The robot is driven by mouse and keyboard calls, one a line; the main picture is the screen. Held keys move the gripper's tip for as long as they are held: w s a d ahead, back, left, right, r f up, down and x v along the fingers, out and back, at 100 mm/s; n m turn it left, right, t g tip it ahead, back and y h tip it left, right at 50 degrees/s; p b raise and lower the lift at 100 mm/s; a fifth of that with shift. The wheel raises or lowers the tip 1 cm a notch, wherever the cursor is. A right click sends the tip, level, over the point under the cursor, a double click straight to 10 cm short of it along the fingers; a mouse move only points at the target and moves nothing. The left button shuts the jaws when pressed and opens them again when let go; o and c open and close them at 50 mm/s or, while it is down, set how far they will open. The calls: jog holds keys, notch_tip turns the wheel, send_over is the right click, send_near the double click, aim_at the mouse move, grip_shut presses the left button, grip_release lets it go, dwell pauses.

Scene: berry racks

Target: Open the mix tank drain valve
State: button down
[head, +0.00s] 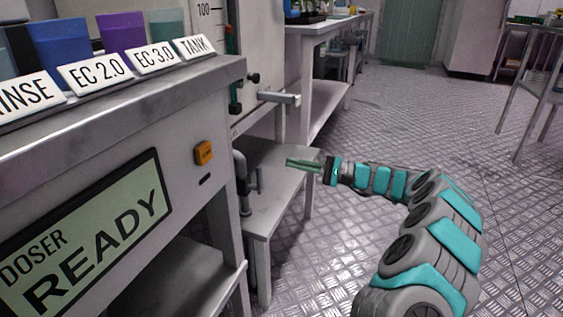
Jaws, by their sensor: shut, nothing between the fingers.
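The mix tank (205,50) appears to be the pale box-like body with a scale marked 100, behind the doser. A grey lever handle (280,97) sticks out to the right from its lower front, with a small black knob (253,78) just above. I cannot tell for certain that this lever is the drain valve. A grey bent pipe (241,170) hangs lower, beside the doser's right end. My gripper (290,163) has green fingers, shut and empty, pointing left. In the picture it is below the lever and right of the pipe, apart from both.
The doser (90,160) fills the left, with a READY display, an orange button (203,152) and colored containers behind labels. A low grey bench (270,200) stands by the pipe. A white table (330,25) is behind, a metal rack (540,60) far right. Open floor lies between.

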jog(key=shift+s+d, duration=0.2)
jog(key=shift+d, duration=1.1)
jog(key=shift+s+d, duration=0.15)
jog(key=shift+d, duration=1.15)
jog(key=s+a+r+n+g+h+p, duration=0.25)
jog(key=s+a+r, duration=0.3)
jog(key=s, duration=0.35)
jog(key=s+a+r+n+g+h+p, duration=0.2)
jog(key=s+a+r+n+g, duration=0.25)
jog(key=s, duration=0.45)
jog(key=s+a+h+p, duration=0.15)
jog(key=s+h, duration=0.35)
jog(key=s, duration=0.8)
jog(key=s+d+f+t+h+p, duration=0.1)
jog(key=s+d+h+p, duration=0.1)
jog(key=s+d, duration=0.4)
jog(key=s+d+f+h+p, duration=0.2)
jog(key=s+d+h, duration=0.2)
jog(key=s+d, duration=0.2)
jog(key=s+d+f+t+h+p, duration=0.1)
jog(key=s+d+f+h, duration=0.1)
jog(key=s+d, duration=0.4)
jog(key=shift+s+d+t+h+p, duration=0.35)
jog(key=shift+d+h, duration=0.4)
jog(key=shift+d, duration=0.35)
